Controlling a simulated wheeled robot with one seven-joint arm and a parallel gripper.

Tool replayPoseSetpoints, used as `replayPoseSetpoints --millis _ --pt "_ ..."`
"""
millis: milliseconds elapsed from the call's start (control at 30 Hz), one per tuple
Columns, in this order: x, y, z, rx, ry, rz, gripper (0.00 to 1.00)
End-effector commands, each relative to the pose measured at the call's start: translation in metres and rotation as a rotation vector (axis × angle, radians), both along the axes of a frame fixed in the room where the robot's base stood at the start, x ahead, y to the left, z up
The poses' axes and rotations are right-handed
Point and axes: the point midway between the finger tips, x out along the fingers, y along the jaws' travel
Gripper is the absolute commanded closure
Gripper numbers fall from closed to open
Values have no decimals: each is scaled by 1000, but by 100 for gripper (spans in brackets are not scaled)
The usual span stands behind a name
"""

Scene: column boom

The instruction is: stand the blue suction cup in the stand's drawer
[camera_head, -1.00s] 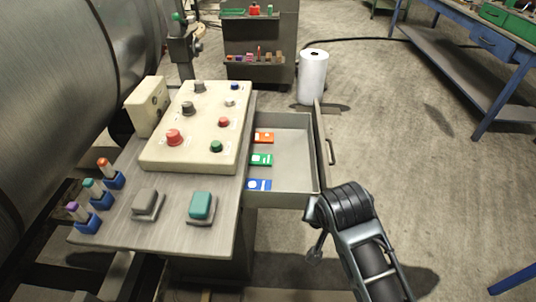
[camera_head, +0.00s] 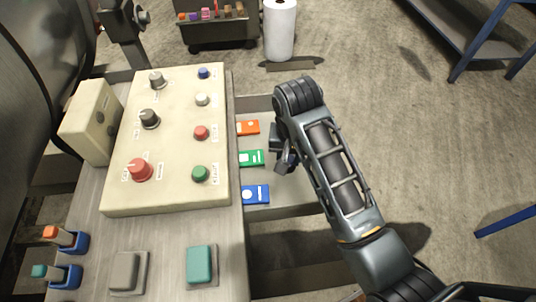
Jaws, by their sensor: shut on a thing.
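The stand's drawer (camera_head: 285,197) is pulled out on the right side of the panel bench. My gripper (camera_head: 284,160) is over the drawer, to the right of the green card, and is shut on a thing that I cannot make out. My arm hides the drawer's right part. I cannot pick out the blue suction cup; whether it is the held thing does not show.
The control panel (camera_head: 168,140) with its knobs stands left of the drawer. Small blue holders (camera_head: 68,277) with orange-tipped and teal-tipped pieces are at lower left. A white roll (camera_head: 280,30) stands behind the drawer.

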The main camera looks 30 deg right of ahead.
Motion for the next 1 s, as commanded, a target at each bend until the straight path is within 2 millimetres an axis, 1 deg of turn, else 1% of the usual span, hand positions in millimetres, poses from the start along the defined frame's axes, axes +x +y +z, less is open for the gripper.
replayPoseSetpoints --millis 33,100,200,367,600,700,967,1000 --pt "-2 0 -11 -1 6 1 98" --pt "-2 0 -24 -1 6 1 98" --pt "-2 0 -39 -1 3 1 98" --pt "-1 1 -52 0 1 1 98" --pt "-1 0 -83 0 1 1 98" --pt "-1 0 -87 0 0 0 98" --pt "-1 0 -88 -1 -1 0 98" --pt "-1 0 -89 -1 -1 0 67"
